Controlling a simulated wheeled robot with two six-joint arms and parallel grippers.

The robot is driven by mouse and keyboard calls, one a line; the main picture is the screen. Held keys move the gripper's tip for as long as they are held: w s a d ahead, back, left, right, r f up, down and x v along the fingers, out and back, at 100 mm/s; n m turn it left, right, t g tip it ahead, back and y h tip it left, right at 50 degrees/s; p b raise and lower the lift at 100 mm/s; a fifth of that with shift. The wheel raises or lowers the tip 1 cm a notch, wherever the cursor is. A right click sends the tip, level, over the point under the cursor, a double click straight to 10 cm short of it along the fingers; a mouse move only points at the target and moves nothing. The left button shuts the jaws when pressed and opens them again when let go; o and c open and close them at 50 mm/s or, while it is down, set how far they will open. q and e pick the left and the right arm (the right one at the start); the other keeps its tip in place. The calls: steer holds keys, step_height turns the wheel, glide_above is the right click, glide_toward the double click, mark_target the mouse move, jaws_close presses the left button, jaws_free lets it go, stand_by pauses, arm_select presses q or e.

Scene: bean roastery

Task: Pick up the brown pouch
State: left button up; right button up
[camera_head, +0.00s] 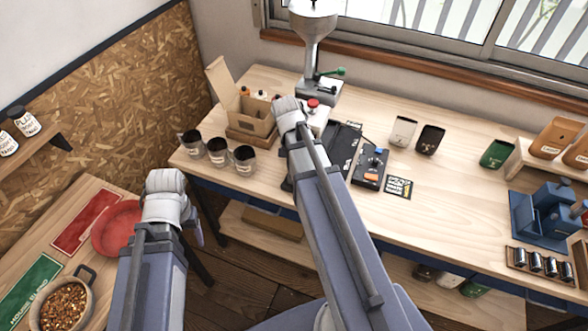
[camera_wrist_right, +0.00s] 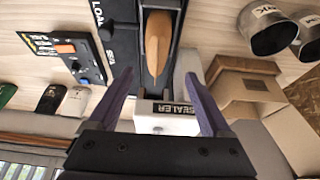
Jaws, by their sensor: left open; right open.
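In the right wrist view a brown pouch (camera_wrist_right: 157,45) sits in a narrow black cradle marked LOAD, in front of the white sealer (camera_wrist_right: 160,120). My right gripper (camera_wrist_right: 163,88) is open, its two purple fingers spread wide with nothing between them. The pouch is ahead of the fingertips and roughly between their lines. In the head view my right arm hides this pouch and the right gripper. My left gripper (camera_head: 193,224) is partly hidden by its own wrist and hangs empty near the red plate (camera_head: 118,228).
More brown pouches (camera_head: 555,137) stand on a wooden rack at the right. A cardboard box (camera_head: 240,105) and dark-filled cups (camera_head: 218,151) stand left of the sealer. A switch box (camera_head: 371,167) is to its right. The front middle of the bench is clear.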

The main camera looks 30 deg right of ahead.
steer(key=shift+b+x, duration=1.05)
steer(key=shift+x, duration=0.1)
steer(key=b+x, duration=0.1)
steer(key=x, duration=0.1)
steer(key=b+x, duration=0.1)
steer(key=b, duration=0.1)
steer(key=b+x, duration=0.2)
steer(key=shift+s+d+f, duration=0.1)
steer(key=shift+d+f, duration=0.2)
steer(key=shift+d, duration=0.1)
steer(key=shift+r, duration=0.1)
jaws_close()
